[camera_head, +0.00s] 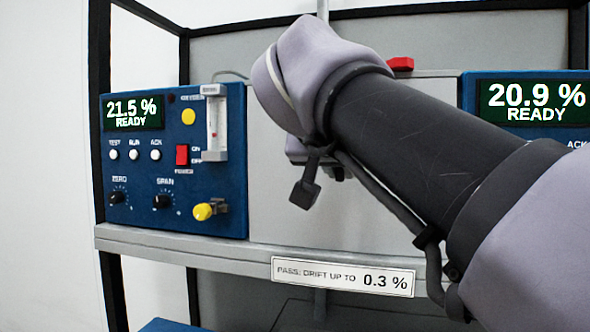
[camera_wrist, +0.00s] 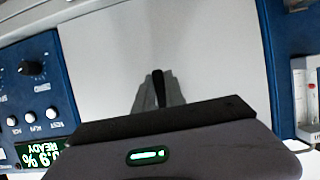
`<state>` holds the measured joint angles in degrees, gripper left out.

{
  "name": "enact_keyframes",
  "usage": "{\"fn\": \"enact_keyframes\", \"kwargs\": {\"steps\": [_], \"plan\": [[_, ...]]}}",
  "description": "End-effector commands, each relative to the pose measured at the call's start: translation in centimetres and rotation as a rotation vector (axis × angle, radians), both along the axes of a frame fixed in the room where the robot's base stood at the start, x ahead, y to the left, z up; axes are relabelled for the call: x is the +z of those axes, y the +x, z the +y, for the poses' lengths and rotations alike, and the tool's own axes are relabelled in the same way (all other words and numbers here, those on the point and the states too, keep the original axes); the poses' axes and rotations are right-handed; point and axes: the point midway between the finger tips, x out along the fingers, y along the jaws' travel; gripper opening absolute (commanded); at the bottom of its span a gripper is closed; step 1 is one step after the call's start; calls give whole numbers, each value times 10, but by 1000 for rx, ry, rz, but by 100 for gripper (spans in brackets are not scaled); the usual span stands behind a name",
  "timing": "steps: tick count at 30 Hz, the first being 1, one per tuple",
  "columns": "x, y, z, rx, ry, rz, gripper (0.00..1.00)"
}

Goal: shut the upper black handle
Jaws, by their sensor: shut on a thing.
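In the wrist view my gripper (camera_wrist: 159,97) reaches towards a plain grey panel. Its narrow fingers are shut on a small black piece, which looks like the black handle (camera_wrist: 158,78). Only the tip of the handle shows between and just beyond the fingers. I cannot tell which way the handle is turned. In the head view my arm and wrist cover the handle and nearly all of the gripper, in front of the grey panel between two blue analysers.
The left blue analyser (camera_head: 130,178) reads 21.5 % READY, with knobs and a flow tube. The right blue analyser (camera_head: 480,125) reads 20.9 % READY. A shelf edge (camera_head: 180,246) bears a drift label (camera_head: 342,277). A red part (camera_head: 400,64) shows above my arm.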

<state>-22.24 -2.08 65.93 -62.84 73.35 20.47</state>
Motion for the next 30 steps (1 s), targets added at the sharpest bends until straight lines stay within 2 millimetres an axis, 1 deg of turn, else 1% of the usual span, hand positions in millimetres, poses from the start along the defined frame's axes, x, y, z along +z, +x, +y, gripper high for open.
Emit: {"fn": "enact_keyframes", "kwargs": {"steps": [10,11,13,14,26,29,30], "plan": [[-1,0,0,0,2,3,0],[-1,0,0,0,2,3,20],[-1,0,0,0,2,3,34],[-1,0,0,0,2,3,36],[0,0,0,0,0,1,36],[2,-1,-2,1,-61,22,36],[4,-2,-5,0,-129,45,36]]}}
